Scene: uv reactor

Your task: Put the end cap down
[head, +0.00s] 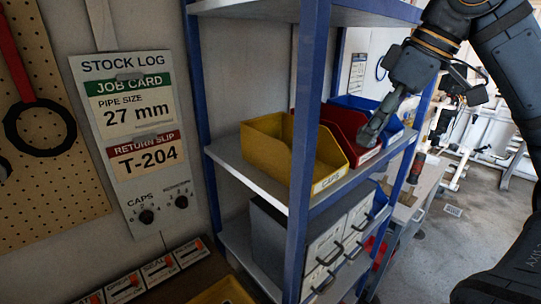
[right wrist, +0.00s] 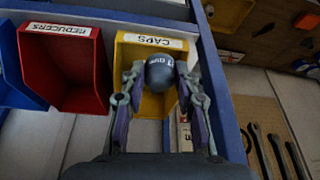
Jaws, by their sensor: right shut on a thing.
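The end cap (right wrist: 160,72) is a dark grey, rounded piece with pale lettering. My right gripper (right wrist: 160,78) is shut on it, one finger at each side. In the right wrist view the cap shows in front of the yellow bin (right wrist: 151,105) labelled CAPS; I cannot tell how far apart they are. In the head view the yellow bin (head: 265,153) stands on the blue-framed shelf, and my right gripper (head: 366,136) reaches in from the right, near the front of the red bin (head: 340,118). The cap is not clear there. My left gripper is out of view.
The red bin, labelled REDUCERS in the right wrist view (right wrist: 65,72), and a blue bin (head: 392,123) stand beside the yellow one. A blue shelf post (head: 305,110) rises in front of the bins. A stock log board (head: 132,140) hangs at left.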

